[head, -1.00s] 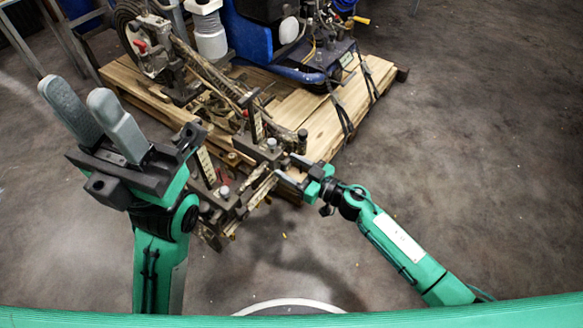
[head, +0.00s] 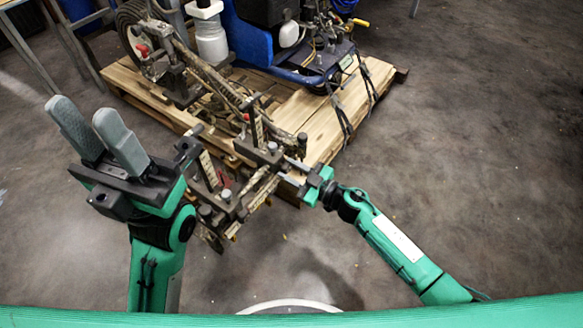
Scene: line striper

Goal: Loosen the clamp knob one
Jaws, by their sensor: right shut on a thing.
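The line striper's clamp assembly (head: 262,157) is a dark metal arm with upright bars and grey bolt heads, reaching from the pallet's front edge. My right gripper (head: 281,171) is at its right side, its two thin fingers pointing left and closed on a small part there, which I take for the clamp knob. The knob is mostly hidden between the fingertips, and its turn angle cannot be made out. My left gripper (head: 83,110) is raised at the left, away from the clamp, its two grey fingers apart and empty.
The striper, with its blue body (head: 252,40) and white container (head: 210,37), stands on a wooden pallet (head: 322,122). A second bracket with a bolt head (head: 226,194) sits just left of the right gripper. The floor to the right is clear.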

